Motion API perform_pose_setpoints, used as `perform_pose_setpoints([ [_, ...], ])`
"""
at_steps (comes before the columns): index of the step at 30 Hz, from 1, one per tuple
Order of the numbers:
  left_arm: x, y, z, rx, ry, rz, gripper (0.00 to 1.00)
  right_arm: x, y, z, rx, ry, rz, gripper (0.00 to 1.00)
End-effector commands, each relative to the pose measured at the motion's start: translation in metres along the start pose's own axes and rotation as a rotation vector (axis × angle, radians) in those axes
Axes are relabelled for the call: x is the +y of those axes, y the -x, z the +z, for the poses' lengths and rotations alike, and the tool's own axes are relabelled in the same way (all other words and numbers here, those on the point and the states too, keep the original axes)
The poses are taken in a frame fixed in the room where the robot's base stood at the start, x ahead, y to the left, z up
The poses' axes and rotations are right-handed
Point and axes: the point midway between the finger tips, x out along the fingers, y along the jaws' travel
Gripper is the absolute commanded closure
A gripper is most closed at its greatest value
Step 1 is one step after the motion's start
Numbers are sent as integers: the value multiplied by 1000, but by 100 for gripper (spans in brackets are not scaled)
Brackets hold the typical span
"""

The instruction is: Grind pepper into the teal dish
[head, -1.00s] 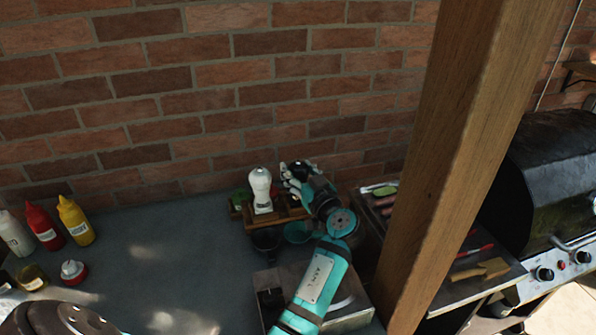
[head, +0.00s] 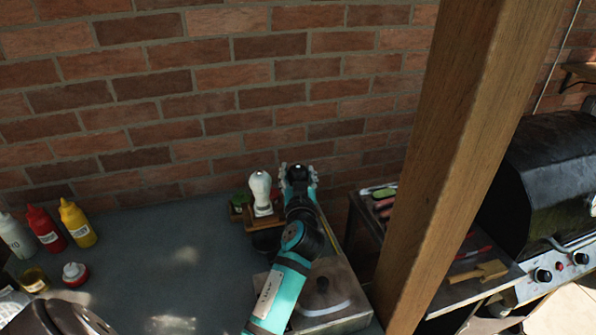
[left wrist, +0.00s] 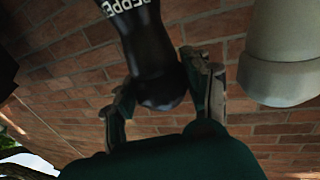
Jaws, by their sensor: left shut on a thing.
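The black pepper mill (head: 298,174) is between the fingers of my left gripper (head: 298,170), which is shut on it above the back of the counter. In the left wrist view the mill (left wrist: 150,45) carries white "PEPPER" lettering, and the gripper's fingers (left wrist: 163,88) close on its narrower part. The teal dish is hidden in the head view, behind my left arm. My right gripper is not in view.
A white mill (head: 261,190) stands close left of the gripper on a wooden rack (head: 262,222). A dark bowl (head: 266,242) sits in front. Sauce bottles (head: 77,222) stand far left. A wooden post (head: 455,170) rises at the right.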

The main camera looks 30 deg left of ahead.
Motion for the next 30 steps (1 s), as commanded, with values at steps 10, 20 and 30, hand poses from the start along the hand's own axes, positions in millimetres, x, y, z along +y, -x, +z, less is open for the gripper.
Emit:
perform_pose_setpoints([
  [10, -2, -1, -6, 0, -8, 289, 83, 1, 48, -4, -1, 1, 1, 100],
  [20, -1, -1, -2, -2, -3, 451, 83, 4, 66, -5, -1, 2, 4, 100],
  [30, 0, 0, 0, -1, 0, 495, 83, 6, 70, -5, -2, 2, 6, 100],
])
